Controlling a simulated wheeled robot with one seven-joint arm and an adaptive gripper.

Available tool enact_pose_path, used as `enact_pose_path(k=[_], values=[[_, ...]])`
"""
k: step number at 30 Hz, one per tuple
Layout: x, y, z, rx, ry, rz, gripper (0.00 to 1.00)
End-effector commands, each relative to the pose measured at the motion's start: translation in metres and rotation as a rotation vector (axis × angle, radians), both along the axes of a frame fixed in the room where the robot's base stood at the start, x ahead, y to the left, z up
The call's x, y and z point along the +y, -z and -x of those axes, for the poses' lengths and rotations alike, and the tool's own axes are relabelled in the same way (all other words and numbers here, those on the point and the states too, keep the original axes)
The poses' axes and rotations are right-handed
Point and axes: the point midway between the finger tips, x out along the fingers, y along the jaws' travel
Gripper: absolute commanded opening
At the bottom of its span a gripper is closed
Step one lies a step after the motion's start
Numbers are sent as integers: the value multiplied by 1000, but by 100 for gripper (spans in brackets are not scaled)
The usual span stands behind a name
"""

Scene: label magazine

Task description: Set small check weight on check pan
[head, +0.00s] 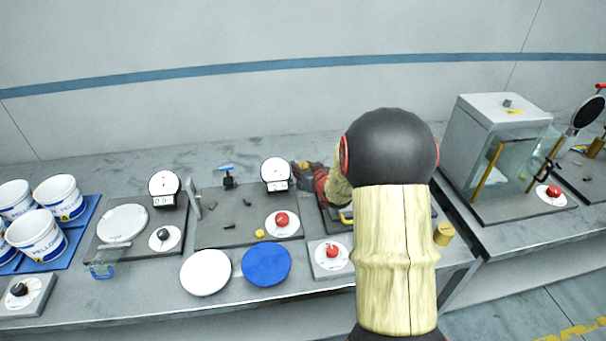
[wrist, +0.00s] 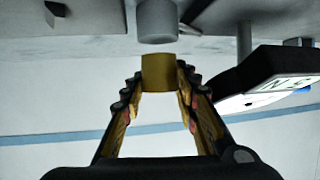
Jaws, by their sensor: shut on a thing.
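My gripper (wrist: 159,78) is shut on a short brass-coloured cylinder, seemingly the small check weight (wrist: 158,72), held between the fingertips in the wrist view. A grey cylinder (wrist: 157,20) is just beyond it in that view; I cannot tell whether they touch. In the head view, my gripper (head: 312,177) is partly hidden by my arm, over the station right of the middle dial, and the held weight cannot be made out. A larger brass cylinder (head: 443,233) stands near the bench's front right. I cannot tell which surface is the check pan.
Dials (head: 276,170) stand at the back of the stations; a dark one (wrist: 265,80) is close right of my gripper in the wrist view. White (head: 206,272) and blue (head: 266,264) discs lie in front. Buckets (head: 37,235) are left, a glass-fronted cabinet (head: 500,150) right.

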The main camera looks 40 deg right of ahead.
Motion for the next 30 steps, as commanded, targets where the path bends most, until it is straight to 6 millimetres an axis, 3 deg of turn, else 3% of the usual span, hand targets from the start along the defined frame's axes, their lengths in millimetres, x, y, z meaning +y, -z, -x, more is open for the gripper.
enact_pose_path(k=[3, 15, 16, 19, 30], values=[[-1, 14, -1, -3, -1, 3, 0], [-1, 17, -1, -4, -1, 3, 0], [0, 18, 0, -1, 0, 1, 32], [0, 18, 0, -1, 0, 1, 37], [0, 14, 0, -2, 0, 2, 38]])
